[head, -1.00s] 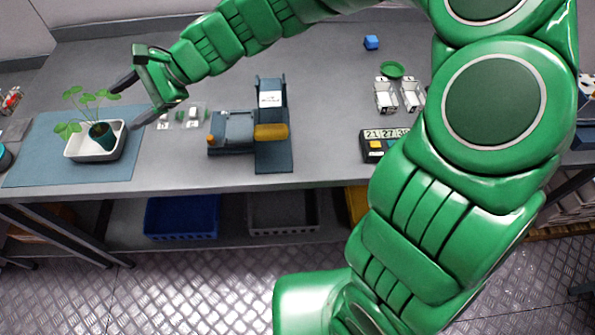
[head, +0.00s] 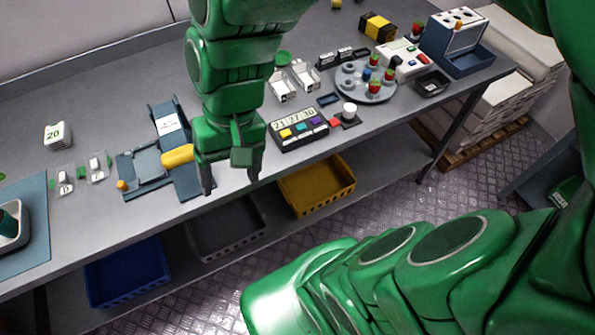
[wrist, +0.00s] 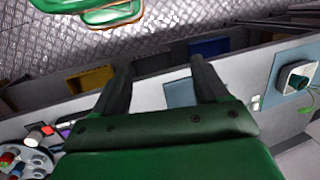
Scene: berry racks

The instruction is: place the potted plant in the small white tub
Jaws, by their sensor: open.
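My gripper (head: 231,184) is open and empty near the front edge of the bench, well to the right of the tub. Its two dark fingers (wrist: 161,62) are spread in the wrist view.
A blue-grey device with a yellow roll (head: 178,156) stands just left of my gripper. A number display box (head: 298,128) and a round rack (head: 366,82) lie to the right. Blue (head: 128,272) and yellow (head: 316,186) crates sit below the bench.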

